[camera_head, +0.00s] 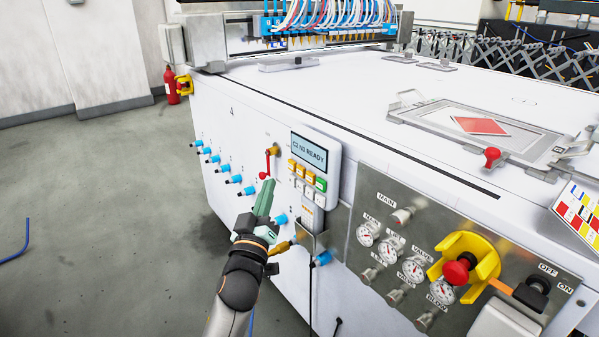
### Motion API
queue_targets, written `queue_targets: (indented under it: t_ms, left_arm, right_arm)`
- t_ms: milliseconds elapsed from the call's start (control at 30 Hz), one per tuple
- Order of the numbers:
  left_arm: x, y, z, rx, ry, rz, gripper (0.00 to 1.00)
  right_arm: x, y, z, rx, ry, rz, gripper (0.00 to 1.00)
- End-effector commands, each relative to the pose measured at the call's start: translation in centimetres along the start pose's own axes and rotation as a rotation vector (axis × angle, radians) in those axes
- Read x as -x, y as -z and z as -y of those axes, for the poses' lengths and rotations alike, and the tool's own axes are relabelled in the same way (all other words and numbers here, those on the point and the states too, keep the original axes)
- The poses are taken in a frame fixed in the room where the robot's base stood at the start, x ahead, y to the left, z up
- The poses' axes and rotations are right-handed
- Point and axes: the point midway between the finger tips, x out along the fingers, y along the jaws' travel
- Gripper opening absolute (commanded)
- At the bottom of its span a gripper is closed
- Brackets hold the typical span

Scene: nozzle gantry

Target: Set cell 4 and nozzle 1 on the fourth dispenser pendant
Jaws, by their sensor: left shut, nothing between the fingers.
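The dispenser pendant (333,158) is a pale box on the front face of the white machine. Its screen (309,153) reads what looks like "C2 N3 READY". Below the screen are orange buttons (297,168), a green button (320,184) and several pale buttons (309,192); their labels are too small to read. My left gripper (267,186) is shut and empty, with its green fingers pointing up. In the picture it is just left of and below the pendant's buttons; I cannot tell the gap in depth. My right gripper is out of view.
A red-handled valve (266,164) is close to my left fingertips. Blue fittings (233,179) line the machine's front. A gauge panel (386,219) with a red emergency knob (457,271) is at the right. Bare floor (95,200) is free at the left.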

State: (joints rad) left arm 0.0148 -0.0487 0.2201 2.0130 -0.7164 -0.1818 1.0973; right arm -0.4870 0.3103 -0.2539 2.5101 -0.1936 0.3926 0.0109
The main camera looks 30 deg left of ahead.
Motion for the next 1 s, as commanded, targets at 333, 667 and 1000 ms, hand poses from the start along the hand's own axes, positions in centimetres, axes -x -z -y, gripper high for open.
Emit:
queue_targets:
  t_ms: [333,667,1000]
  left_arm:
    - [0.00,0.00,0.00,0.000,0.000,0.000,0.00]
    - [0.00,0.00,0.00,0.000,0.000,0.000,0.00]
    - [0.72,0.43,0.79,-0.015,0.004,0.016,0.00]
  right_arm:
    - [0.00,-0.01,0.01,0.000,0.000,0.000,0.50]
    - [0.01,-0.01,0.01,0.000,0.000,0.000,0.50]
    - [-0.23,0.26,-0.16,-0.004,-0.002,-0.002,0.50]
